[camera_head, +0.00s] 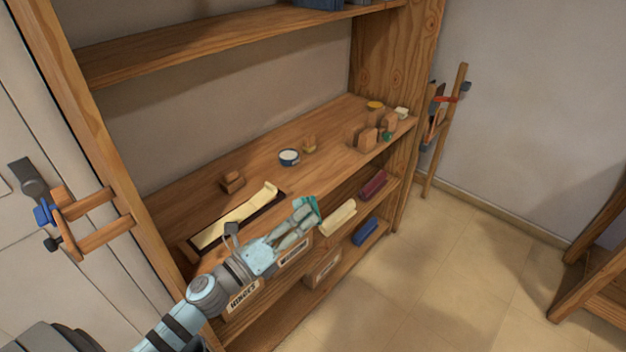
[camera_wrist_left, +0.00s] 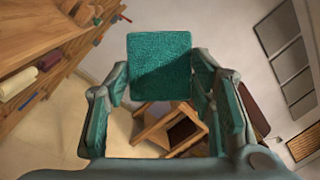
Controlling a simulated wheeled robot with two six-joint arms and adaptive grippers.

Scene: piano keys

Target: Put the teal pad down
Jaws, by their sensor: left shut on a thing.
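The teal pad shows in the left wrist view (camera_wrist_left: 160,66) as a flat, rough-textured square between my left fingertips. In the head view the teal pad (camera_head: 313,207) is a narrow green edge at the tip of my left gripper (camera_head: 298,222). My left gripper is shut on the pad and holds it in front of the wooden shelf's front edge. Its fingers also show in the left wrist view (camera_wrist_left: 160,85). My right gripper is not in either view.
The wooden shelf board (camera_head: 262,165) holds a dark tray (camera_head: 280,195) with a cream sheet (camera_head: 235,215), a small round tin (camera_head: 289,157) and several wooden blocks (camera_head: 367,138). Lower shelves hold coloured rolls (camera_head: 373,185). Bare board lies around the tin. The floor (camera_head: 450,270) at right is open.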

